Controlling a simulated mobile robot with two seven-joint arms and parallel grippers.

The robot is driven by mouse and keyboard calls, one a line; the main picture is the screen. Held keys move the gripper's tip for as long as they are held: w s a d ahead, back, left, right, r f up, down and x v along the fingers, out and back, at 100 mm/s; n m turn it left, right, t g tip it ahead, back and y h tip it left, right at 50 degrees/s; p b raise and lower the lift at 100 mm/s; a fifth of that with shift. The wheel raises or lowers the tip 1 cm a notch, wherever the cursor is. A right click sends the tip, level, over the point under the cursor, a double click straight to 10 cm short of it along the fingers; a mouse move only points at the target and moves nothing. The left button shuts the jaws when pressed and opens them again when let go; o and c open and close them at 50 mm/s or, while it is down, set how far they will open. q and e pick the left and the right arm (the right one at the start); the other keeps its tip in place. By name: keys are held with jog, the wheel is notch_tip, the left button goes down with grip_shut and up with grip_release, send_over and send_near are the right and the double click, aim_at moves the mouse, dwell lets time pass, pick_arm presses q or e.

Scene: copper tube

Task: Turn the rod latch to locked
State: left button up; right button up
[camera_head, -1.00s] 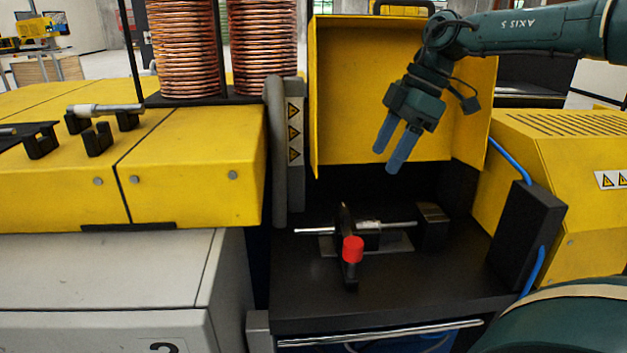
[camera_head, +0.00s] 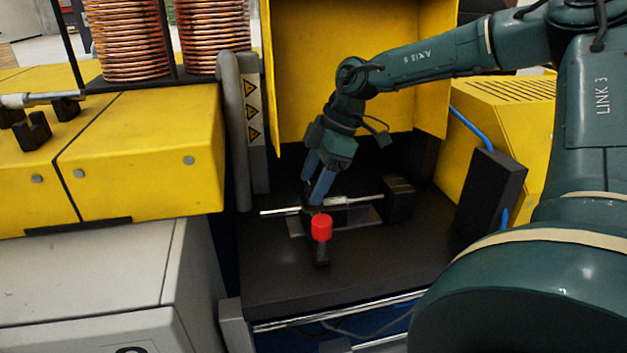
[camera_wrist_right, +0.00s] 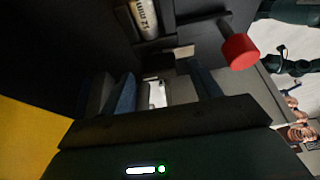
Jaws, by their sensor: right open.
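The latch's red knob (camera_head: 321,228) sits on a dark lever at the front of the metal rod (camera_head: 367,198), on the black shelf of the open yellow machine. The knob points toward the head camera. My right gripper (camera_head: 314,192) is open and points down just behind the knob, over the left part of the rod; its fingers hide part of the latch. In the right wrist view, the knob (camera_wrist_right: 238,52) is outside the fingers, to the right, and a pale metal piece shows between the fingers. I cannot tell whether they touch the latch. My left gripper is not in view.
A black block (camera_head: 398,197) stands at the rod's right end. The raised yellow cover (camera_head: 360,60) rises behind the gripper. A grey post with warning signs (camera_head: 252,110) stands left, and a black box (camera_head: 490,195) right. The shelf's front is clear.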

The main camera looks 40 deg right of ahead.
jog(key=shift+w+a+f, duration=0.1)
jog(key=shift+f, duration=0.2)
jog(key=shift+c, duration=0.4)
jog(key=c, duration=0.9)
